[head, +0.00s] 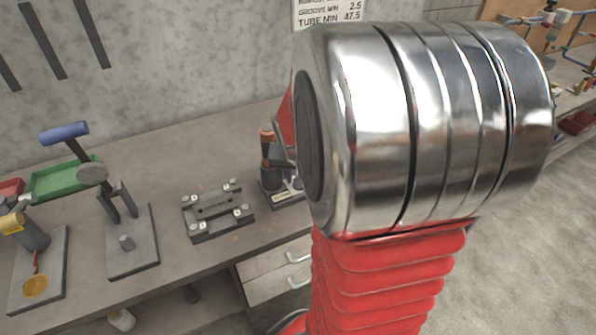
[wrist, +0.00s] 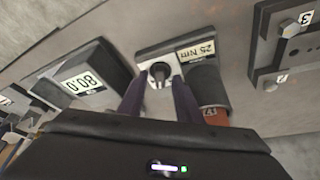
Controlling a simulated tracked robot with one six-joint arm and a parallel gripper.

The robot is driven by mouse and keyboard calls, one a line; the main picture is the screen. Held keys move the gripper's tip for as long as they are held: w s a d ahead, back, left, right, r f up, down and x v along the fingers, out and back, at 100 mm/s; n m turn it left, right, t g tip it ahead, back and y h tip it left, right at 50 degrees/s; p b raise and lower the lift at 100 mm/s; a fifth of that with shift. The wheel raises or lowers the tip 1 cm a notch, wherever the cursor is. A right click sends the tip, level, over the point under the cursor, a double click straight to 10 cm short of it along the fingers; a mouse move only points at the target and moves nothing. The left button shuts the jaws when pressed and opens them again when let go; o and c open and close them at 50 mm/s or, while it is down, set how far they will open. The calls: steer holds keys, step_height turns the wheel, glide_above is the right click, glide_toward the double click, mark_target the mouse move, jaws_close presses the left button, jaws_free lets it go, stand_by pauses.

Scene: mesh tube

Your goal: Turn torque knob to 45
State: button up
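The torque knob (wrist: 160,72) is a small dark round knob on a pale plate (wrist: 148,50) at the top middle of the wrist view. A label (wrist: 195,52) beside it reads 25 Nm. My gripper (wrist: 158,95) has two dark fingers, one on each side below the knob, with a clear gap between them. I cannot tell whether they touch it. An orange-and-dark tool (wrist: 214,112) stands just right of the fingers. In the head view the torque stand (head: 283,200) is partly hidden by my arm, which also hides my gripper.
A box with a display (wrist: 82,84) reading 80.0 lies left of my fingers. A clamp block with numbered corners (head: 217,209) sits left of the stand. Farther left are a toggle press (head: 120,215), a green tray (head: 62,180) and another fixture (head: 38,265). Bare bench shows between them.

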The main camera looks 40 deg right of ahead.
steer(key=v, duration=1.3)
steer(key=shift+r, duration=0.25)
steer(key=shift+s+a, duration=0.1)
steer(key=shift+a, duration=0.05)
steer(key=shift+c, duration=0.4)
